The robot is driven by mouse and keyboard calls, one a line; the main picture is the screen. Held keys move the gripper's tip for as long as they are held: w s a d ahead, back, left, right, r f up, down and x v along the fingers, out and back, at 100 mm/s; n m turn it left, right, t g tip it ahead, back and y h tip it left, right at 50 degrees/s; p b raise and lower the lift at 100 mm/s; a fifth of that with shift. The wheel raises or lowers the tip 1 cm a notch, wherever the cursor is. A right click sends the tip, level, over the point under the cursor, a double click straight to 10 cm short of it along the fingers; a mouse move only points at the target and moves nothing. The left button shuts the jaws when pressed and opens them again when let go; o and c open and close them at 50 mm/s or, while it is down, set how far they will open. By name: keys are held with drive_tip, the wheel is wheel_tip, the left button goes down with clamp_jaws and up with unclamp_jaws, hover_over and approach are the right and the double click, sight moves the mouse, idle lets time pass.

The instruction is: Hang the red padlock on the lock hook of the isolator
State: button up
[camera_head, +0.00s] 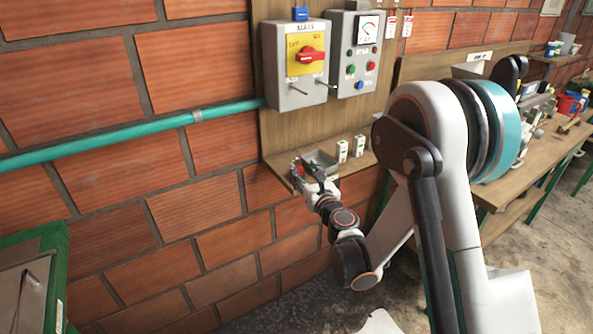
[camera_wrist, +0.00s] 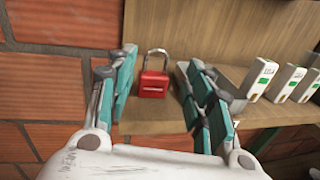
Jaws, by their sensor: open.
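The red padlock (camera_wrist: 153,85) stands upright on a small wooden shelf (camera_wrist: 150,127), its metal shackle pointing up. In the wrist view it sits between and beyond the two teal-padded fingers of my gripper (camera_wrist: 158,95), which is open and empty. In the head view my gripper (camera_head: 307,170) is at the shelf, and the padlock is mostly hidden there. The isolator (camera_head: 296,63) is a grey box on the wooden board above, with a yellow plate and a red rotary handle (camera_head: 310,56). Two thin metal rods stick out of its lower front, one likely the lock hook (camera_head: 327,84).
A grey tray (camera_head: 322,160) and small white boxes (camera_head: 342,151) stand on the shelf, right of the padlock. A grey control box (camera_head: 357,52) hangs beside the isolator. A teal pipe (camera_head: 120,143) runs along the brick wall. A cluttered workbench (camera_head: 530,160) stands at right.

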drive_tip(key=shift+b+x, duration=0.75)
drive_tip(key=shift+x, duration=2.25)
drive_tip(key=shift+s+a, duration=0.1)
drive_tip(key=shift+a, duration=0.05)
drive_tip(key=shift+c, duration=0.2)
drive_tip(key=c, duration=0.9)
drive_tip(key=shift+o, duration=0.2)
